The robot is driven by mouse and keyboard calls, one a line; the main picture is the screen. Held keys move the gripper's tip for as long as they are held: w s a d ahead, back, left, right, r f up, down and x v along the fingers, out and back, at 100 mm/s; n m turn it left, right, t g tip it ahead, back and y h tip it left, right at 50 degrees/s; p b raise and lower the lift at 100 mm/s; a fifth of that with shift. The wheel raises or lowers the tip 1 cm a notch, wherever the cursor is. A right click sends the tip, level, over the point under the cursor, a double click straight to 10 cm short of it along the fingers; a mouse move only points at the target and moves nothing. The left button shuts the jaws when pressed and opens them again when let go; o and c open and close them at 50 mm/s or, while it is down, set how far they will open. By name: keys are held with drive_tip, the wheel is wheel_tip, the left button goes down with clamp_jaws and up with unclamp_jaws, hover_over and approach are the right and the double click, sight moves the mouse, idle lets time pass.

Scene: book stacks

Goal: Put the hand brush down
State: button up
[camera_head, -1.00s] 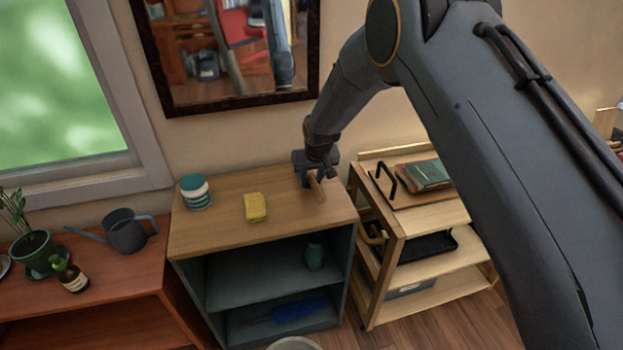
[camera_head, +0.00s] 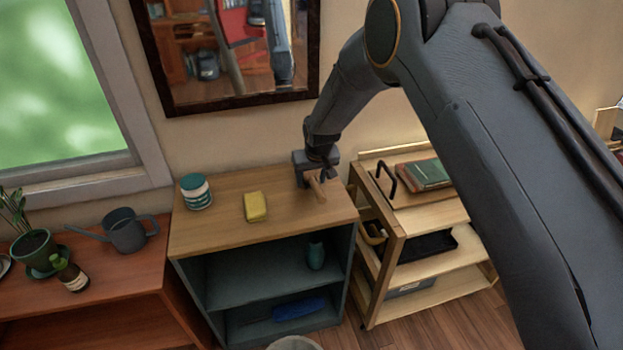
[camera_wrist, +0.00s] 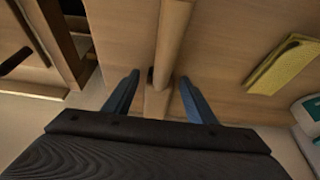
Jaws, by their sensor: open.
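The hand brush (camera_head: 319,188) lies on the wooden top of the low shelf unit (camera_head: 225,228), near its right end. Its pale wooden handle (camera_wrist: 172,45) runs up the middle of the wrist view. My gripper (camera_head: 315,179) is low over the shelf top at the brush. In the wrist view, my gripper's two blue fingers (camera_wrist: 157,95) stand apart on either side of the wood, with a visible gap on each side. The brush's bristles cannot be made out.
A wooden cart (camera_head: 398,222) with a black-handled tray and books (camera_head: 428,174) is close on the right. A framed mirror (camera_head: 230,50) hangs behind.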

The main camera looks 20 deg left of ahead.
drive_tip(key=shift+b+v, duration=1.6)
drive_tip(key=shift+v, duration=2.35)
drive_tip(key=shift+a, duration=0.1)
drive_tip(key=s+d+r+m+h, duration=0.1)
drive_tip(key=d+r+m, duration=0.15)
drive_tip(key=d, duration=1.05)
drive_tip(key=s+d+r+m+h, duration=0.1)
drive_tip(key=d+r, duration=0.2)
drive_tip(key=d, duration=1.1)
drive_tip(key=s+d+r+m+g, duration=0.1)
drive_tip(key=s+d+m, duration=0.3)
drive_tip(key=s+d, duration=1.6)
drive_tip(key=d+g, duration=0.1)
drive_tip(key=d, duration=0.2)
drive_tip(key=shift+h, duration=0.4)
drive_tip(key=shift+r+m, duration=0.15)
drive_tip(key=shift+m, duration=0.1)
